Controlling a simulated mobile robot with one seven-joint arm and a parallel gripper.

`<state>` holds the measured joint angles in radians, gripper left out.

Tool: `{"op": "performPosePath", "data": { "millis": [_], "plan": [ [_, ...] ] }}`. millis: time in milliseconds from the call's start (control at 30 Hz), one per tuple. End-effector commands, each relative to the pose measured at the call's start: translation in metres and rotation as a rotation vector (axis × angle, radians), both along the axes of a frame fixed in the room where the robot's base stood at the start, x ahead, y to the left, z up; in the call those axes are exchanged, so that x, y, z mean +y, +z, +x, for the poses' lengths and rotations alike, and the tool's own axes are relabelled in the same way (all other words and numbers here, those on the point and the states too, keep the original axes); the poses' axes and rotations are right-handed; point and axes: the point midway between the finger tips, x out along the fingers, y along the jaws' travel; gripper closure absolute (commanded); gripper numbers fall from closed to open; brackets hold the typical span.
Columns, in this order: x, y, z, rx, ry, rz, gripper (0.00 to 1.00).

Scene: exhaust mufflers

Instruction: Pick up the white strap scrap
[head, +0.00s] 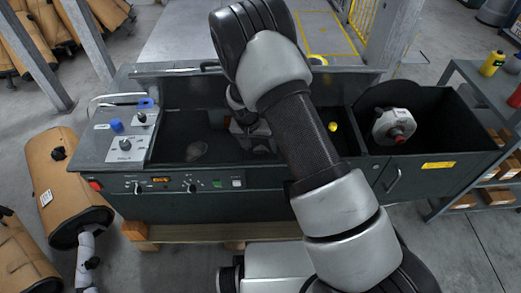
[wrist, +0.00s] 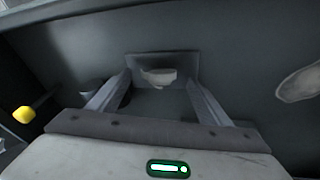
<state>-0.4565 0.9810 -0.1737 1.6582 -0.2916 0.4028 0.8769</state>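My gripper (wrist: 162,78) points down into the dark trough of the machine. In the wrist view its two fingers are spread wide. A small whitish scrap (wrist: 158,76) shows between the fingertips, against a grey rectangular patch; I cannot tell whether the fingers touch anything. A second pale, flat, rounded piece (wrist: 300,83) lies to the right, apart from the fingers. My arm hides part of the trough there. I cannot tell for certain which piece is the strap scrap.
The machine's control panel (head: 124,140) is at the left. A yellow knob (head: 333,127) shows right of my arm, also in the wrist view (wrist: 24,114). The trough walls stand close around my gripper.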

Motion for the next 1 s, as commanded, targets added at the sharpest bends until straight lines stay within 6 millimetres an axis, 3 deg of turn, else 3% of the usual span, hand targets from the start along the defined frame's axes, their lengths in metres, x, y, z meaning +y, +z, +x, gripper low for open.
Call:
{"op": "performPosePath", "data": {
  "millis": [33, 233, 733, 767, 867, 1000],
  "plan": [
    [0.0, 0.0, 0.0, 0.0, 0.0, 0.0, 0.35],
    [0.0, 0.0, 0.0, 0.0, 0.0, 0.0, 0.69],
    [0.0, 0.002, 0.0, 0.0, 0.0, 0.0, 0.71],
    [0.0, 0.003, 0.0, 0.0, 0.0, 0.0, 0.75],
    [0.0, 0.01, 0.0, 0.0, 0.0, 0.0, 0.84],
    [0.0, 0.028, 0.0, -0.002, 0.0, 0.001, 0.85]
  ]
}}
